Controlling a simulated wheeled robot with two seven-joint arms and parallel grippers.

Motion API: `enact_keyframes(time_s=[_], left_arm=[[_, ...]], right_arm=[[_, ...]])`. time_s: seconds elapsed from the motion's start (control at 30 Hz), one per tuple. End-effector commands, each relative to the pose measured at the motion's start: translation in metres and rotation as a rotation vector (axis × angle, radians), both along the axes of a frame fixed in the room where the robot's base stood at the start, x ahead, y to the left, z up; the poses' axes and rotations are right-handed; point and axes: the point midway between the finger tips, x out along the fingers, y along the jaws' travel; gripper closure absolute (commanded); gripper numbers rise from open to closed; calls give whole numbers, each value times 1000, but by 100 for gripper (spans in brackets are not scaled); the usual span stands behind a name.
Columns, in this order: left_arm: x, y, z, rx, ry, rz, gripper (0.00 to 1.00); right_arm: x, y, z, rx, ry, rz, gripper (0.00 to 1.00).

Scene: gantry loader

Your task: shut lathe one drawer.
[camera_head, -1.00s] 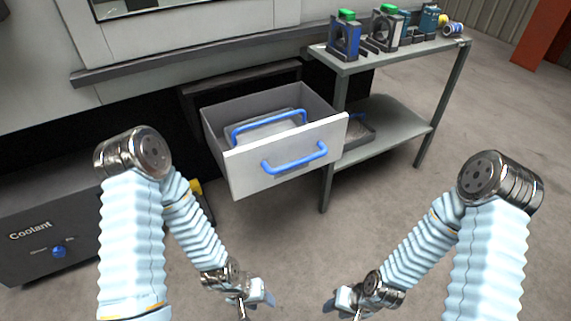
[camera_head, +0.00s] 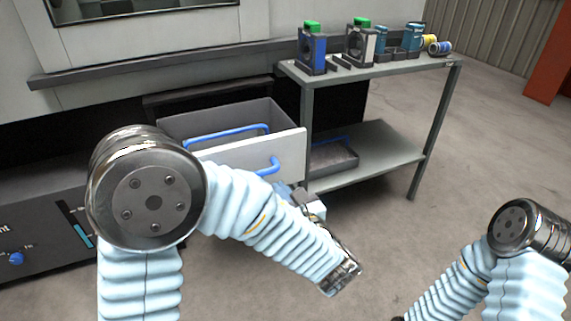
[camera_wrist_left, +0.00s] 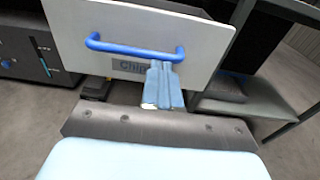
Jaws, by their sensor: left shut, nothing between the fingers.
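The drawer (camera_head: 292,148), with a white front and grey inside, stands pulled out of the machine at left centre. Its blue handle is partly hidden by my left arm. In the left wrist view the drawer front (camera_wrist_left: 212,42) fills the top, with the blue handle (camera_wrist_left: 112,46) and a label partly reading "Chip". My left gripper (camera_wrist_left: 164,68) is shut and empty. Its tips overlap the right end of the handle in that view; I cannot tell whether they touch. My right gripper is out of view.
A grey bench (camera_head: 390,66) holding several blue, green and grey parts stands right of the drawer. A shallow tray (camera_head: 333,158) lies on its lower shelf. A dark coolant unit (camera_head: 40,220) stands at the left. The floor at centre right is clear.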

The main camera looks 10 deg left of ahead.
Motion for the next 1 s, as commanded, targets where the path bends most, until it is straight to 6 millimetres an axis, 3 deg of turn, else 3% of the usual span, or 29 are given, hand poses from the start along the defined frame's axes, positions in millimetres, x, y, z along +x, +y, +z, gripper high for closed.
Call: enact_keyframes(time_s=[0.13,0.27,0.7,1.0], left_arm=[[3,-5,20,38,-69,-21,100],[16,5,21,37,-69,-18,100],[91,55,20,36,-65,-17,100],[115,71,19,37,-65,-20,100]], right_arm=[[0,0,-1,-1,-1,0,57],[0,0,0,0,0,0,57],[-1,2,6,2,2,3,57],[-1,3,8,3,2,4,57]])
